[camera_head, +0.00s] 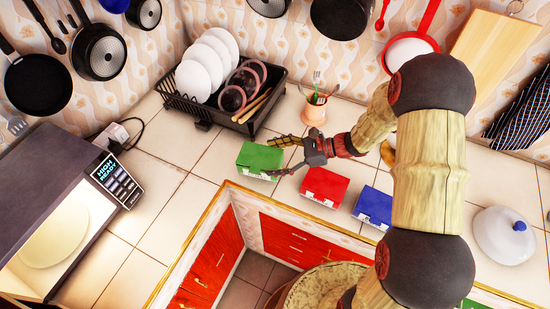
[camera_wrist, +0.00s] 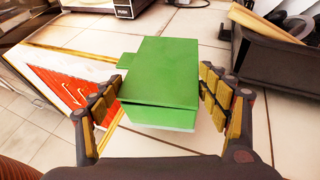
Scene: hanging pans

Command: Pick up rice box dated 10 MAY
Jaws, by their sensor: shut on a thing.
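A green box (camera_head: 259,160) sits on the tiled counter, left of a red box (camera_head: 325,187) and a blue box (camera_head: 373,205). My gripper (camera_head: 280,157) is at the green box, with a finger on either side of it. In the wrist view the green box (camera_wrist: 160,85) fills the space between the fingers of my gripper (camera_wrist: 160,100), which is shut on it. No date is readable on any of the boxes.
A black dish rack (camera_head: 262,119) with plates stands behind the green box. A pot with utensils (camera_head: 314,112) is to its right. A microwave (camera_head: 70,215) is at left. The counter edge drops to red cabinets (camera_head: 212,265) in front. Pans hang above.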

